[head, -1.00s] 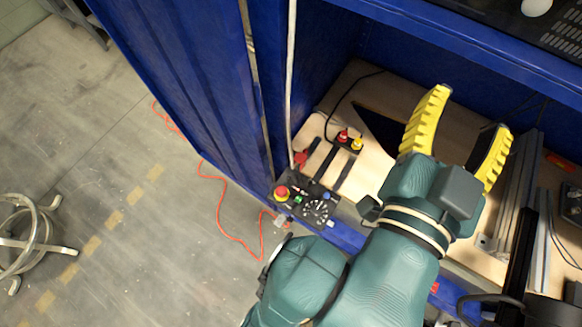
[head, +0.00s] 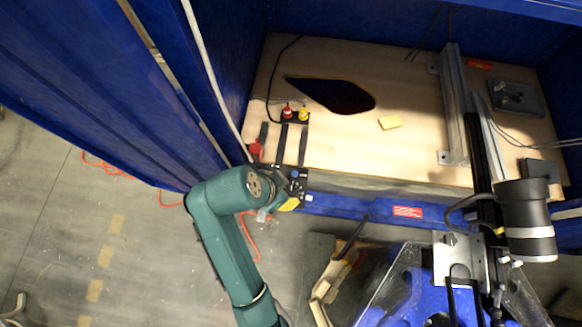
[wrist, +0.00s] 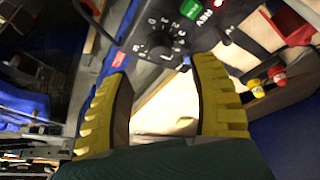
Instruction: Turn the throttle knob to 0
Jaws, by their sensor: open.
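The throttle knob (wrist: 157,47) is a round black knob on a black control box (wrist: 205,30), with white numerals around it. Its pointer setting is too small to read. My gripper (wrist: 163,70) is open, with one yellow ridged finger on each side below the knob in the wrist view. The knob shows beyond the gap between the fingertips, and I see nothing held; contact is not clear. In the head view my gripper (head: 290,204) is at the control box (head: 300,175) on the bench's front left edge. My arm mostly hides the box there, and the knob is hidden.
A green button (wrist: 190,12) and a small toggle are on the box near the knob. Red (head: 287,110) and yellow (head: 303,115) connectors stand behind it. A blue wall (head: 130,100) rises at the left. The wooden bench top (head: 400,155) is mostly clear.

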